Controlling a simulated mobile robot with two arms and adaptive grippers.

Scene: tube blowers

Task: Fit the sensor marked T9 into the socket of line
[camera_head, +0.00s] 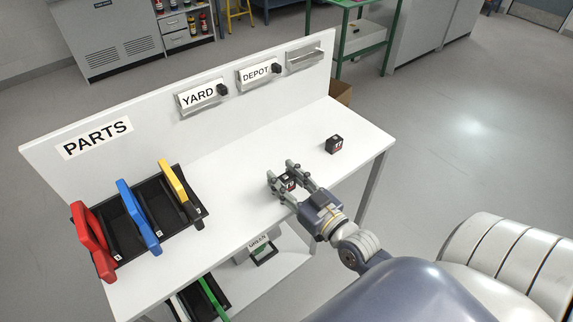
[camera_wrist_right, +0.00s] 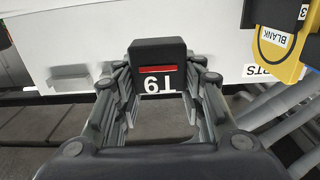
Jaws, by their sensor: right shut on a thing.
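The sensor marked T9 (camera_wrist_right: 158,65) is a black block with a red stripe and a white label, upside down in the right wrist view. My right gripper (camera_head: 288,181) is shut on it, with a finger on each side, over the front middle of the white bench; height above the top is unclear. In the head view the sensor (camera_head: 290,184) is partly hidden by the fingers. On the back panel, the YARD holder (camera_head: 197,98) and the DEPOT holder (camera_head: 256,75) each carry a small black block. A third holder (camera_head: 305,56) has no block or readable label. My left gripper is out of view.
Another black block (camera_head: 333,145) stands on the bench (camera_head: 235,190) at right. A black rack at left, under the PARTS sign (camera_head: 95,137), holds red (camera_head: 92,242), blue (camera_head: 137,215) and yellow (camera_head: 173,180) handled pieces.

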